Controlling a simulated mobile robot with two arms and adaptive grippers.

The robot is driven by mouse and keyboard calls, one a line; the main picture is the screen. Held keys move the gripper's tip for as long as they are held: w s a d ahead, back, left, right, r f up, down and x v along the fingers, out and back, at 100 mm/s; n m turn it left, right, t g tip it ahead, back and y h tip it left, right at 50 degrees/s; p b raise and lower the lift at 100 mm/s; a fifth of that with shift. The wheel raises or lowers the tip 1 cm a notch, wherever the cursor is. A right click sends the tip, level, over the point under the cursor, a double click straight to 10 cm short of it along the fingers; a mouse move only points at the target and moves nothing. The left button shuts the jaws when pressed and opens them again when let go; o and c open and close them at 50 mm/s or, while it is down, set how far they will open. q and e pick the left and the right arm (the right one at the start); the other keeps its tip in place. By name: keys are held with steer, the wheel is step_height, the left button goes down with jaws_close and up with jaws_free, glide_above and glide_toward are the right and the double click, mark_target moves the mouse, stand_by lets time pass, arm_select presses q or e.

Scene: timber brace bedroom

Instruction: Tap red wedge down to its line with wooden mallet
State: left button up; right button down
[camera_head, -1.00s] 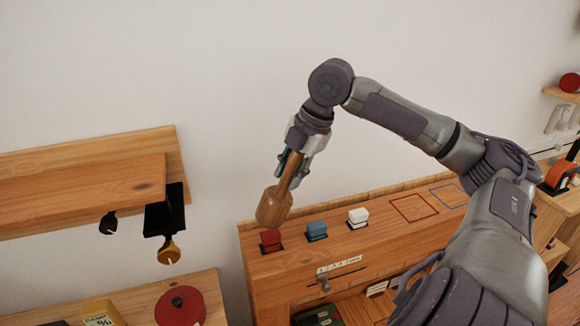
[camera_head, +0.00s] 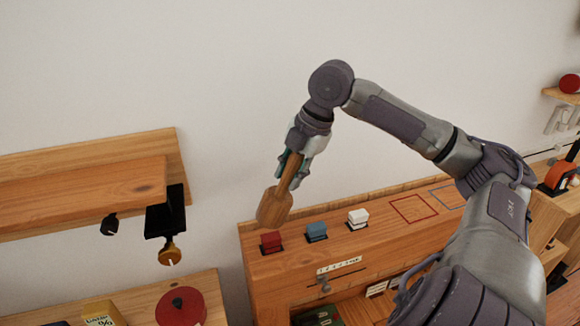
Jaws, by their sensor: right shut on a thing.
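The red wedge (camera_head: 270,241) stands in a dark slot at the left end of the wooden cabinet top. My right gripper (camera_head: 295,166) is shut on the handle of the wooden mallet (camera_head: 273,207). The mallet hangs head down, slightly tilted, with its head close above the red wedge in the picture. A thin gap seems to show between head and wedge. I cannot make out the line on the red wedge. My left gripper is out of view.
A blue wedge (camera_head: 316,231) and a white wedge (camera_head: 358,218) stand right of the red one. A red outline (camera_head: 413,209) and a blue outline (camera_head: 447,196) mark the cabinet top (camera_head: 290,262). A wooden shelf (camera_head: 90,190) with hooks is at left.

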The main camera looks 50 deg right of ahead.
mark_target(289, 198)
stand_by(0.5)
steer(key=shift+f+b, duration=0.4)
steer(key=shift+b, duration=0.15)
step_height(289, 198, down, 5)
steer(key=b, duration=0.5)
steer(key=shift+f, duration=0.2)
steer(key=shift+r+p, duration=0.65)
step_height(289, 198, up, 5)
steer(key=p, duration=0.4)
steer(key=shift+f+p, duration=0.15)
steer(key=shift+p, duration=0.15)
steer(key=shift+f, duration=0.25)
